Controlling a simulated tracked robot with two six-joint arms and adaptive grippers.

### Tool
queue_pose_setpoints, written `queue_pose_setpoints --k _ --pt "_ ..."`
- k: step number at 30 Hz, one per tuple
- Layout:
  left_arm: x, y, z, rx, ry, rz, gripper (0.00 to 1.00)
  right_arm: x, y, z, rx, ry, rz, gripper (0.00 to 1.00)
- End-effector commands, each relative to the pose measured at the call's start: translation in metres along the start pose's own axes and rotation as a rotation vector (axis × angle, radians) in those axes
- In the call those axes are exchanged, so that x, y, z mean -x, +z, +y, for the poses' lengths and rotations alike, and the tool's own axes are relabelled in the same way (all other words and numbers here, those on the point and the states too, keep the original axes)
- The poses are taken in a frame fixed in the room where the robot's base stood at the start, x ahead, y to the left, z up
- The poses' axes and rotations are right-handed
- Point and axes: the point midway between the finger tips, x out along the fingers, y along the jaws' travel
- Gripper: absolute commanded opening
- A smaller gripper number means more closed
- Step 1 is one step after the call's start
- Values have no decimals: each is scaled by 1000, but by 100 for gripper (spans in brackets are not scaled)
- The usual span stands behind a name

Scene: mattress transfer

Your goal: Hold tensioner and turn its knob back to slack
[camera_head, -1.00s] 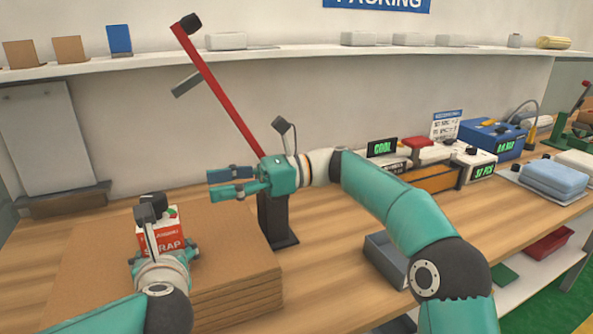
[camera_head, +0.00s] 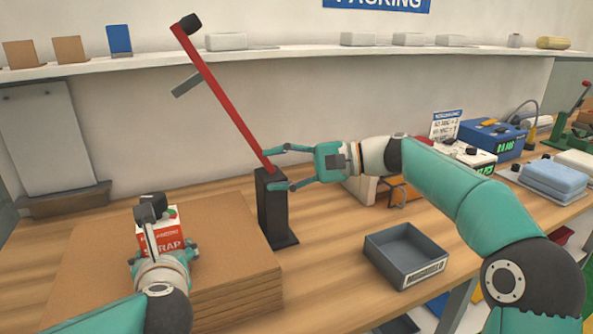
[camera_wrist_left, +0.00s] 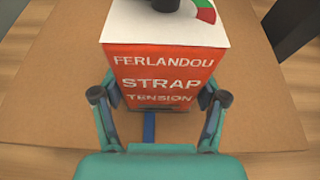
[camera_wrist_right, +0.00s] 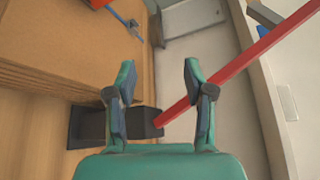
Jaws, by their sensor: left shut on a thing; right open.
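The strap tensioner (camera_head: 160,238), a red box with a white top, stands on the cardboard stack in the head view. It fills the upper middle of the left wrist view (camera_wrist_left: 160,65). Its black knob (camera_head: 149,204) is on top, cut off at the upper edge of the left wrist view. A red-green dial (camera_wrist_left: 205,11) lies beside the knob. My left gripper (camera_wrist_left: 158,97) is shut on the tensioner's lower sides. My right gripper (camera_head: 272,168) is open and empty, right of the tensioner, around or near the base of a red lever; I cannot tell if it touches.
The red lever (camera_head: 222,92) rises up-left from a black post (camera_head: 271,212) beside the cardboard stack (camera_head: 225,260). An empty grey bin (camera_head: 405,252) sits on the wooden table to the right. Blue and white devices stand further right. A shelf runs along the back wall.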

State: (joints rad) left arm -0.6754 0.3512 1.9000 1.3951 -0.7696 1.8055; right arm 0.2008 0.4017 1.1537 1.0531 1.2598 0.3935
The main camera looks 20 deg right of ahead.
Motion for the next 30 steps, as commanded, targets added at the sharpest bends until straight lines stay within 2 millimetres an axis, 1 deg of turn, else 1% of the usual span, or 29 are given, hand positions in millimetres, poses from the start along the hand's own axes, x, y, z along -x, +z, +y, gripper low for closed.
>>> queue_pose_setpoints --k 3,14,30 --pt "0 -1 1 -1 2 2 3 5 -6 1 160 4 41 53" --pt "0 -1 1 -1 3 2 3 15 -24 4 648 53 141 53" --pt "0 0 1 -1 3 1 3 20 -50 12 1371 201 217 53"
